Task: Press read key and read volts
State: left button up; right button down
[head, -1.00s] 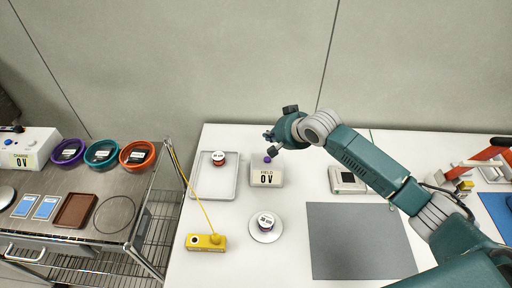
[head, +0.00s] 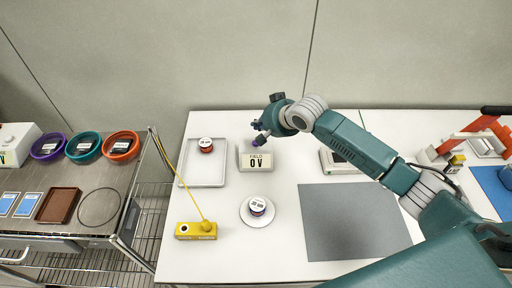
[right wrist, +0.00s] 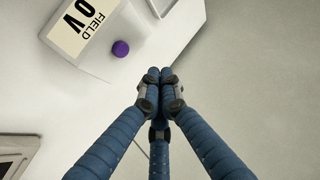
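The field meter (head: 256,161) is a small cream box on the white table, and its display reads FIELD 0 V. It also shows at the upper left of the right wrist view (right wrist: 84,22). My right gripper (head: 257,127) is just behind and above the key. In the right wrist view its fingers (right wrist: 160,75) are drawn together with nothing visible between them, apart from the key. My left gripper is out of view.
A grey tray (head: 190,176) with a spool (head: 205,145), a round plate (head: 247,216) with another spool (head: 258,205), and a yellow block (head: 184,229) with a cable lie near the meter. A grey mat (head: 350,220) is right. A cart with coloured bowls (head: 124,159) stands left.

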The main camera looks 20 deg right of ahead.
notch_tip(320, 180, down, 4)
jog(key=shift+w+r+b, duration=0.1)
jog(key=shift+b, duration=0.8)
jog(key=shift+f, duration=0.45)
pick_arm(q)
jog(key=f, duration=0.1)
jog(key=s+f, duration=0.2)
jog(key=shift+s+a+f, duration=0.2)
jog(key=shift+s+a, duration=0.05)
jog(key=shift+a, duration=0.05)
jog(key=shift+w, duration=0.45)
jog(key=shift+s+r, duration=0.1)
pick_arm(e)
jog(key=shift+f, duration=0.15)
jog(key=shift+f, duration=0.25)
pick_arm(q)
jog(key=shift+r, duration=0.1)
